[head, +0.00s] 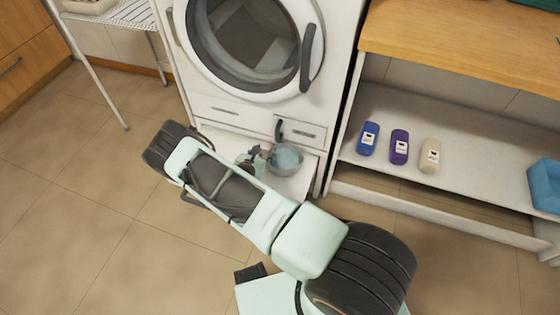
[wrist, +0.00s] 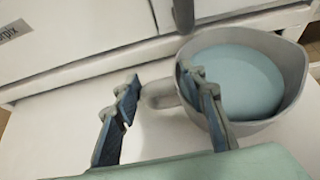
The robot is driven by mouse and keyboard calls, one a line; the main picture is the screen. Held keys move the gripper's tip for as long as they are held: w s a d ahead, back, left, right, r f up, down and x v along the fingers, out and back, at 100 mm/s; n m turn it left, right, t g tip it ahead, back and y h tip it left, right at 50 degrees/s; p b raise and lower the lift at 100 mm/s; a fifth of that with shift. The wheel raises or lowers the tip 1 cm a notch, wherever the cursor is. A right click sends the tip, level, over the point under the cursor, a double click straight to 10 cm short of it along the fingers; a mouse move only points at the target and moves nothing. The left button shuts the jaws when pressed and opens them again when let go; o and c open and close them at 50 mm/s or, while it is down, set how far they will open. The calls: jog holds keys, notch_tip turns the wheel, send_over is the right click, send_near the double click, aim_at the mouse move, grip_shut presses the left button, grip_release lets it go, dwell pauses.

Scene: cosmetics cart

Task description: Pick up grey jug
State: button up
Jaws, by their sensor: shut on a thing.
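The grey jug (head: 289,172) stands upright on the white shelf (head: 292,191) low at the front of the washing machine, with something pale blue inside it. In the wrist view the jug (wrist: 294,72) is at the right, with its short handle (wrist: 160,95) pointing left. My gripper (head: 258,157) reaches the jug from its left side. In the wrist view my gripper (wrist: 160,100) has its two fingers on either side of the handle, the right finger against the jug's wall, and is shut on it. The finger hides part of the jug.
The washing machine (head: 255,100) rises right behind the jug. A white shelf unit (head: 460,190) on the right holds a blue bottle (head: 367,138), a purple bottle (head: 399,147), a beige bottle (head: 430,155) and a blue container (head: 545,185). The tiled floor at left is clear.

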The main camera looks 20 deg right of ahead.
grip_shut()
jog(key=shift+r, duration=0.35)
